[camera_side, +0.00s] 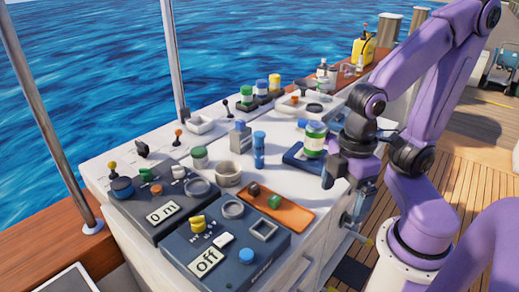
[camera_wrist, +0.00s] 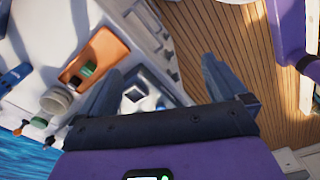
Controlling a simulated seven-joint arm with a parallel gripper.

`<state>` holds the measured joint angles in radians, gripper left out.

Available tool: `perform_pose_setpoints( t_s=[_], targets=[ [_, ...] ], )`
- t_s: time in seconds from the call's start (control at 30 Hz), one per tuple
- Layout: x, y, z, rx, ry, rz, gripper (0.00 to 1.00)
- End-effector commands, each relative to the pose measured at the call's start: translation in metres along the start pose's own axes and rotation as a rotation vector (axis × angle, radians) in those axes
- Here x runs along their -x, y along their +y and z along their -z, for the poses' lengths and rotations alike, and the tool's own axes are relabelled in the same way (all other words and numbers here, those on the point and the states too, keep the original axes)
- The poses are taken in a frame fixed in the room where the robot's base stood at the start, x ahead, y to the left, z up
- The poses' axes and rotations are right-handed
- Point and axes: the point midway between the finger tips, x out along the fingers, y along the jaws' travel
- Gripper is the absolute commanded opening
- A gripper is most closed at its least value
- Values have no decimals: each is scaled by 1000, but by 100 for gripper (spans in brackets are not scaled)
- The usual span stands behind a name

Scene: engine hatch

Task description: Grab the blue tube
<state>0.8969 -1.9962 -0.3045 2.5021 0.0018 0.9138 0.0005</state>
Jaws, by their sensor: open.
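The blue tube (camera_side: 259,152) stands upright on the white console top in the side view, beside a beige ring-shaped cup (camera_side: 228,173). In the wrist view a blue object (camera_wrist: 15,76), which looks like the same tube, shows at the left edge, partly cut off. My gripper (camera_side: 347,190) is to the right of the tube in the side view, near the console's right edge, and apart from it. In the wrist view my gripper (camera_wrist: 160,70) has its two fingers wide apart with nothing held between them.
A green-labelled jar (camera_side: 315,139) on a dark blue tray (camera_side: 304,160) stands between my gripper and the tube's area. An orange tray (camera_side: 291,215) lies in front. A grey bottle (camera_side: 240,137) and green-lidded jar (camera_side: 199,157) stand near the tube. Control panels (camera_side: 265,262) fill the front.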

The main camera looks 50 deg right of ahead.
Motion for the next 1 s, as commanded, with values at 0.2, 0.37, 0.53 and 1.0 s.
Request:
perform_pose_setpoints(
  t_s=[0.2, 0.37, 0.53, 1.0],
  targets=[
    [0, 0, 0, 0, 0, 0, 99],
    [0, 0, 0, 0, 0, 0, 99],
    [0, 0, 0, 0, 0, 0, 64],
    [-16, 18, -12, 39, -144, -81, 64]
  ],
)
